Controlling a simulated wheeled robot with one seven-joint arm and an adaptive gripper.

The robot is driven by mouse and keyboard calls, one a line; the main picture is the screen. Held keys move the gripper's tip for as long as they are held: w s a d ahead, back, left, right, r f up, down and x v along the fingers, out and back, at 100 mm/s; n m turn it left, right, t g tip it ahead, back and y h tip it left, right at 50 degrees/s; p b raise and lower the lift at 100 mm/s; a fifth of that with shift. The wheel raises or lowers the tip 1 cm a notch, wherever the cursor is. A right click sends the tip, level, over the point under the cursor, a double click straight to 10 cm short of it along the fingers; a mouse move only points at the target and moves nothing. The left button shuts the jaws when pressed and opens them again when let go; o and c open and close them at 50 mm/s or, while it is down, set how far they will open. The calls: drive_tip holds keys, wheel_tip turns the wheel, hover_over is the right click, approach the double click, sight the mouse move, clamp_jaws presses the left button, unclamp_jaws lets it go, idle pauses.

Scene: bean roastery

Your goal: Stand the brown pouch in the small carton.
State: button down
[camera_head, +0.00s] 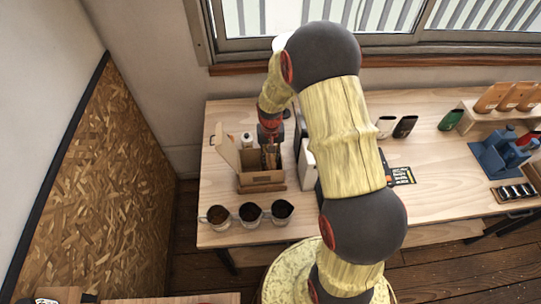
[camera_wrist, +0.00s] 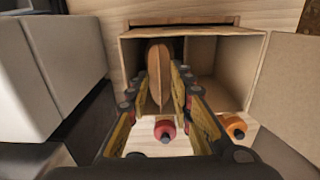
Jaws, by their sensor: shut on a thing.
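The small carton (camera_head: 262,181) is an open cardboard box near the left end of the table, with a flap (camera_head: 228,152) raised on its left. In the wrist view its open mouth (camera_wrist: 245,75) faces me. The brown pouch (camera_wrist: 159,75) is between my gripper's fingers (camera_wrist: 164,82), within the left part of the carton's mouth. The right part looks empty. My gripper (camera_head: 269,142) is shut on the pouch, pointing down into the carton in the head view. The pouch's lower end is hidden, so I cannot tell whether it touches the carton floor.
Three cups (camera_head: 249,213) stand along the table's front edge before the carton. Several pouches and a blue caddy (camera_head: 500,156) are farther right.

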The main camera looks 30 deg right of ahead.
idle(0.4)
drive_tip(key=c, duration=1.5)
unclamp_jaws()
drive_tip(key=o, duration=0.3)
drive_tip(key=shift+r+p, duration=2.1)
drive_tip(key=shift+r, duration=1.4)
